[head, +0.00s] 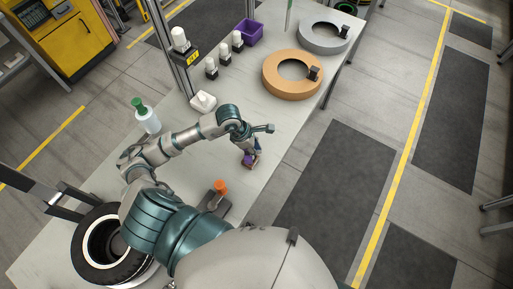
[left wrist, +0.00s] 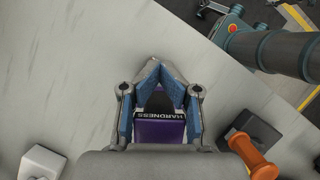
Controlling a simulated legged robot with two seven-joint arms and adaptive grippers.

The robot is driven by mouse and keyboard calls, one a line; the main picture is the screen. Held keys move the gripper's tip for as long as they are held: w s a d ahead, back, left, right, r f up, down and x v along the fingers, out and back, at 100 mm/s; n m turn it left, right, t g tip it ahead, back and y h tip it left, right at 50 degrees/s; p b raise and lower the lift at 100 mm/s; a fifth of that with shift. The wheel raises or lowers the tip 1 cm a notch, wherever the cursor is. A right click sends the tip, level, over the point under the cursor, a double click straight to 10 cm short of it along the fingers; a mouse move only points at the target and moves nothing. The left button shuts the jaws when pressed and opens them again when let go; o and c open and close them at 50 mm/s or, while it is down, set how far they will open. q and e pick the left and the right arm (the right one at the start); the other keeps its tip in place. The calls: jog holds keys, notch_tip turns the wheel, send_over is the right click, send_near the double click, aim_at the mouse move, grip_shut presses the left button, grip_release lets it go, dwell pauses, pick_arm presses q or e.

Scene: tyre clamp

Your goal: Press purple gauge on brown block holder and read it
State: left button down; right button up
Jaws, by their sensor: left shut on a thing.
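My left gripper (head: 250,152) reaches down over the near part of the grey table. It is shut on the purple gauge (head: 247,160), which shows as a small purple patch between the fingers. In the left wrist view, the fingers (left wrist: 154,72) close around the purple gauge (left wrist: 160,132), and its black label reads "HARDNESS" upside down. No dial reading can be seen. A small brownish patch (head: 257,164) shows beside the gauge in the head view; I cannot tell whether it is the brown block holder or whether the gauge touches it. My right gripper is not in view.
An orange handle (head: 220,187) on a dark base stands near the gripper. A tyre (head: 84,245) is at lower left. A green-capped bottle (head: 146,117), a purple bin (head: 248,32), an orange ring (head: 275,88) and a grey ring (head: 311,38) stand farther along the table.

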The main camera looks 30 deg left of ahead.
pick_arm(q)
jog(key=shift+s+f, duration=0.1)
jog(key=shift+f, duration=0.05)
dwell(0.3)
notch_tip(320, 180, up, 7)
jog(key=p, duration=0.3)
jog(key=shift+p, duration=0.35)
dwell(0.7)
